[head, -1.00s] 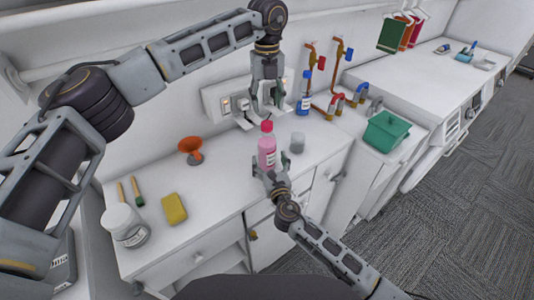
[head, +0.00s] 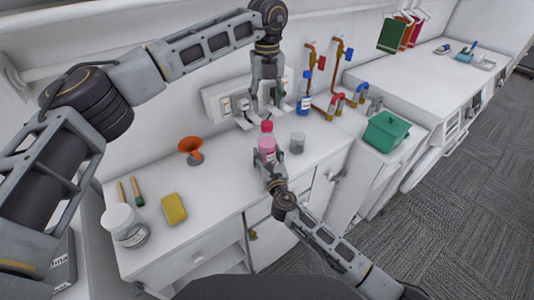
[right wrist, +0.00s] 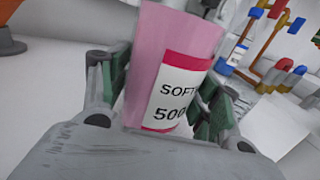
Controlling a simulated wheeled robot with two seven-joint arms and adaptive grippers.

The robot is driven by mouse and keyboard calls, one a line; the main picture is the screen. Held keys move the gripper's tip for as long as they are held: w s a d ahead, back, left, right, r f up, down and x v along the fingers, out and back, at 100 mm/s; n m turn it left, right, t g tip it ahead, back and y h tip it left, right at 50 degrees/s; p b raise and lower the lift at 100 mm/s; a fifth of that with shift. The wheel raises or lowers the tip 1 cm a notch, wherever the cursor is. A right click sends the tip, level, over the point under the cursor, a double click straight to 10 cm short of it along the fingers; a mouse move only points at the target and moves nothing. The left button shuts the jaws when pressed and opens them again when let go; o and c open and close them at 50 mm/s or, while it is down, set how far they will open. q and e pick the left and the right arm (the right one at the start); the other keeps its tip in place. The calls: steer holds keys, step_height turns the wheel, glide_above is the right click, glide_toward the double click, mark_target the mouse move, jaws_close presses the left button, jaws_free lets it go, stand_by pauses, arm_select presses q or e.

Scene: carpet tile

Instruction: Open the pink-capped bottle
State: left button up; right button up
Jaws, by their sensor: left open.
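The bottle (head: 267,149) has a pink body and a darker pink cap (head: 267,126). It stands upright on the white counter, with the cap on. My left gripper (head: 265,108) is open, pointing down just above the cap, and empty. My right gripper (head: 266,165) is at the bottle's lower body from the front. In the right wrist view, its green-padded fingers (right wrist: 168,90) lie on both sides of the bottle (right wrist: 180,45), close to its label. I cannot tell whether both pads press on it.
A clear beaker (head: 297,142) stands close to the right of the bottle. A green container (head: 387,131) is at right.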

steer(key=c, duration=1.2)
arm_select(q)
steer(key=shift+s+d+f, duration=0.1)
steer(key=shift+s+f, duration=0.05)
steer(key=shift+f, duration=0.25)
arm_select(e)
jaws_close()
arm_select(q)
steer(key=shift+d+f, duration=0.1)
steer(key=shift+d, duration=0.1)
steer(key=m, duration=0.4)
steer(key=shift+r+m, duration=0.25)
steer(key=shift+m, duration=0.15)
steer(key=m, duration=0.4)
steer(key=shift+r+m, duration=0.1)
steer(key=shift+m, duration=0.3)
steer(key=m, duration=0.4)
steer(key=shift+r+m, duration=0.1)
steer(key=shift+m, duration=0.2)
steer(key=m, duration=0.5)
steer(key=shift+a, duration=0.15)
steer(key=m, duration=0.5)
steer(key=shift+m, duration=0.4)
steer(key=m, duration=0.5)
steer(key=shift+a, duration=0.1)
steer(key=m, duration=1)
